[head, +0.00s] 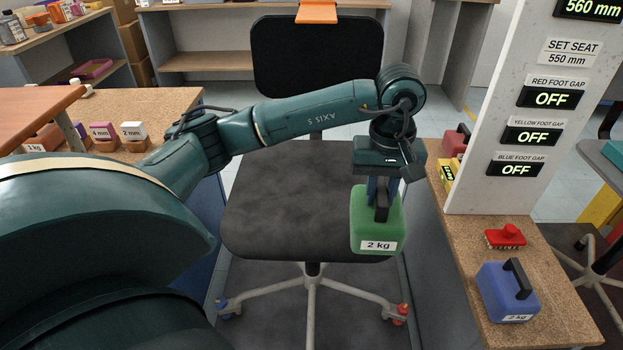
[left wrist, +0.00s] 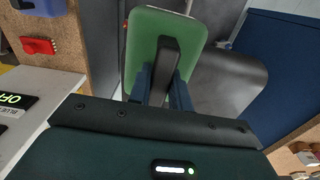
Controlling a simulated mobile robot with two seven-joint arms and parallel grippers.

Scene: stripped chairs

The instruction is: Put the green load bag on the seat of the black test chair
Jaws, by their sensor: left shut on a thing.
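The green load bag (head: 374,226), labelled 2 kg, hangs upright from my left gripper (head: 381,188), which is shut on its black handle. In the head view the bag overlaps the right front part of the black test chair's seat (head: 285,200). I cannot tell whether it touches the seat. In the left wrist view the green bag (left wrist: 150,30) and its handle sit between the fingers (left wrist: 163,88), with the dark seat (left wrist: 225,80) to the right. The chair's backrest (head: 315,55) stands behind my arm. My right gripper is not in view.
A blue 2 kg bag (head: 508,292) and a red brush-like object (head: 506,236) lie on the right bench (head: 470,265). A white panel (head: 540,110) with OFF displays stands there. The left bench (head: 150,100) holds small labelled blocks. The seat's left part is clear.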

